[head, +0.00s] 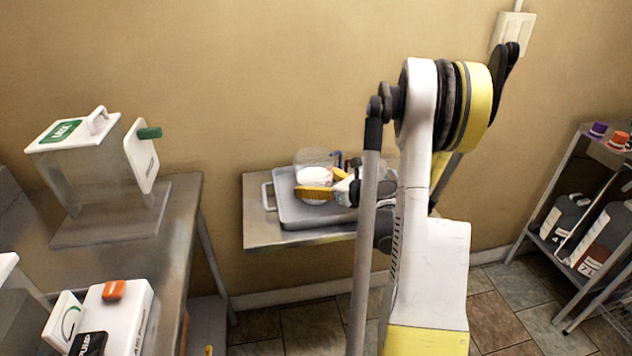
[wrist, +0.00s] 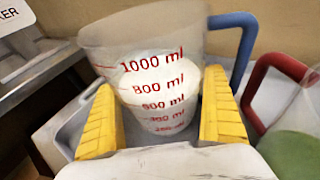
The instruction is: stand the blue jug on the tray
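The blue jug, a clear measuring jug with red markings, white contents and a blue handle, fills the middle of the wrist view (wrist: 160,88). It also shows in the head view (head: 314,174), over the grey tray (head: 290,222) on the wall-side table. My gripper (wrist: 165,112) has a yellow finger on each side of the jug, seemingly pressed against its walls. In the head view the gripper (head: 315,191) reaches in from the right. The jug looks roughly upright. I cannot tell whether its base touches the tray; the fingers hide it.
A second jug with a red handle (wrist: 280,72) and green contents stands close on the right. A steel table at left holds a lidded container (head: 95,165) and a white box with an orange cap (head: 115,315). A shelf with dark jerrycans (head: 565,220) stands at right.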

